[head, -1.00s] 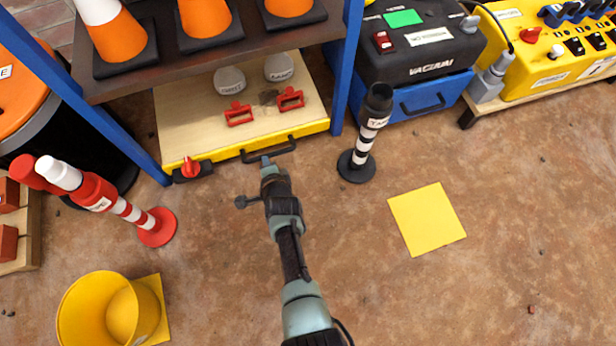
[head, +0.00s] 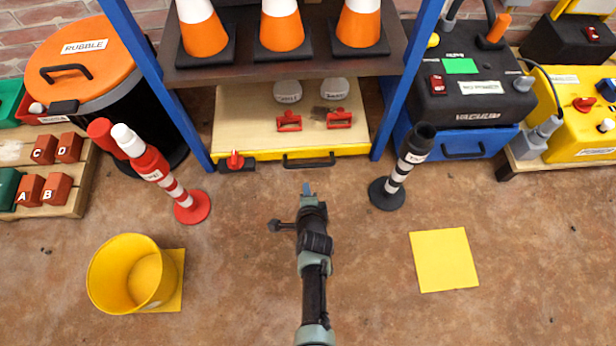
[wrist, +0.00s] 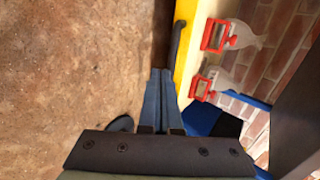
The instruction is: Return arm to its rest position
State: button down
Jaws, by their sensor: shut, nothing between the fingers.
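My gripper (head: 307,188) is at the middle of the head view, above the floor in front of the low drawer with the yellow front. My arm reaches up to it from the bottom edge of the picture. The fingers are together with nothing between them. In the wrist view my gripper (wrist: 158,78) also shows with its two blue-grey fingers side by side, near the drawer's black handle (wrist: 178,40). I cannot tell whether the fingertips touch the handle; in the head view they look apart from it.
A red-and-white post (head: 172,187) stands left and a black-and-white post (head: 398,180) right. A yellow bucket (head: 112,275) is at lower left, a yellow square (head: 444,260) at right. The drawer (head: 237,110) sits under a shelf with cones. Floor around my arm is clear.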

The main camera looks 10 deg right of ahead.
jog(key=p+v, duration=0.3)
jog(key=v, duration=0.3)
jog(key=shift+r+p, duration=0.15)
jog(key=shift+p, duration=0.25)
jog(key=shift+s, duration=0.1)
